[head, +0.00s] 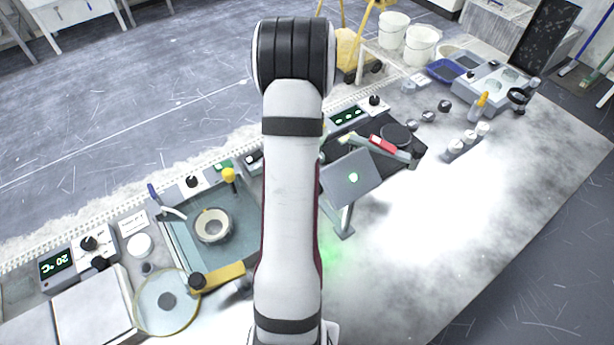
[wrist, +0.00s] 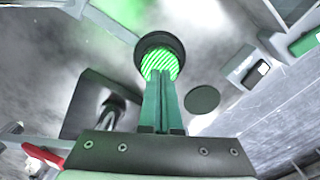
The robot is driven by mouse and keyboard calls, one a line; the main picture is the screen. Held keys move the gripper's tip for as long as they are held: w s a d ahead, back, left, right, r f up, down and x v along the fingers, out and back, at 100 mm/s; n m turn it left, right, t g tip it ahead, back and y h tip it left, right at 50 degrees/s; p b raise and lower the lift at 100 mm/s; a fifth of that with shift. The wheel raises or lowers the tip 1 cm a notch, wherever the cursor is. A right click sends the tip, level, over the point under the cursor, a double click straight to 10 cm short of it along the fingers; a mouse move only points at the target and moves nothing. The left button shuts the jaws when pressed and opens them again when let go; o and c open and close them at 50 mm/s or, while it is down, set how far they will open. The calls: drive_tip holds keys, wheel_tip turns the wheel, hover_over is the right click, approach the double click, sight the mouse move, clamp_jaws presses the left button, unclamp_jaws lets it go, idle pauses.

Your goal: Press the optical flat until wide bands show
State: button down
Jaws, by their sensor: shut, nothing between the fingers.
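In the wrist view, the optical flat (wrist: 172,66) is a round disc in a dark ring, lit green and crossed by several narrow slanted bands. My gripper (wrist: 162,80) is shut and empty, with its two fingers side by side. Its tips overlap the lower edge of the disc in this view; I cannot tell whether they touch the glass. In the head view, my arm hides the gripper and the flat. A tilted grey panel (head: 345,190) with a small bright green spot stands just right of my arm.
A basin (head: 240,243) with a ring inside and a round glass dish (head: 183,312) lie left of my arm. A dark disc (head: 397,134) and small pots (head: 470,137) stand to the right. The bright bench top (head: 450,215) at right is clear.

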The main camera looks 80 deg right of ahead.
drive_tip(key=shift+f, duration=0.85)
idle(0.7)
drive_tip(key=shift+r, duration=0.15)
idle(0.9)
drive_tip(key=shift+r, duration=3.4)
drive_tip(key=w+a+r+n, duration=0.45)
drive_tip(key=w+a, duration=0.35)
drive_tip(key=a, duration=0.4)
drive_tip(key=w+a+r+n, duration=0.3)
drive_tip(key=w+a+r, duration=0.2)
drive_tip(key=w+a, duration=0.5)
drive_tip(key=s+a+n+y, duration=0.1)
drive_tip(key=s+a+n, duration=0.3)
drive_tip(key=a, duration=0.7)
drive_tip(key=s+a+n, duration=0.4)
drive_tip(key=s+a, duration=0.3)
drive_tip(key=a, duration=0.4)
drive_tip(key=shift+a+r+y, duration=0.15)
drive_tip(key=shift+a+y, duration=0.1)
drive_tip(key=shift+y, duration=0.15)
